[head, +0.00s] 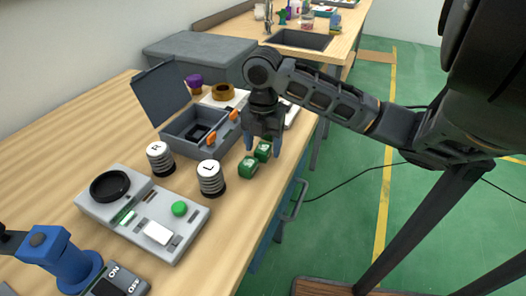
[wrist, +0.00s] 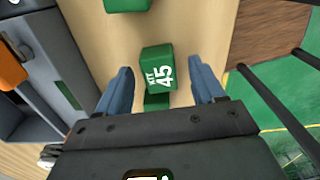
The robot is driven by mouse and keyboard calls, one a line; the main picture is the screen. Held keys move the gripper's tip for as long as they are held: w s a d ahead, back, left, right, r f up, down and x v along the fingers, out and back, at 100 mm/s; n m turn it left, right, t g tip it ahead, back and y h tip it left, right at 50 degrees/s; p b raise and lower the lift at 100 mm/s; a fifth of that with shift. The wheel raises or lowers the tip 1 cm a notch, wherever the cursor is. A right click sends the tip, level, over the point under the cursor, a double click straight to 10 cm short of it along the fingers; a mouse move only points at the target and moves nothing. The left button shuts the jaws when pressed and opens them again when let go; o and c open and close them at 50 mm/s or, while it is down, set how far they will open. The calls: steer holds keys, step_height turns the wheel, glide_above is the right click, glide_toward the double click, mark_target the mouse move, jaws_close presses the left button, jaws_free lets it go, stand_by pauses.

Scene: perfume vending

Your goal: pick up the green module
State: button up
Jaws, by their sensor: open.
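Two green modules stand on the wooden table near its right edge: a nearer one (head: 248,167) and a farther one (head: 263,150). My gripper (head: 264,147) hangs over them with its blue fingers spread, by the farther module in the head view. In the wrist view, a green module marked "KIT 45" (wrist: 158,72) lies ahead of and between the open fingers (wrist: 161,72), with visible gaps on both sides. The other green module (wrist: 126,4) is cut off at the top edge. I cannot tell whether a finger touches anything.
An open grey case (head: 190,135) with orange latches stands left of the modules. Ribbed cylinders marked "R" (head: 160,159) and "L" (head: 210,179) stand nearby. A grey panel (head: 140,215) with a green button lies nearer. The table edge and a handle (head: 298,200) are to the right.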

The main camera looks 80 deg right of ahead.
steer(key=shift+c, duration=0.5)
steer(key=c, duration=1)
steer(key=shift+c, duration=0.2)
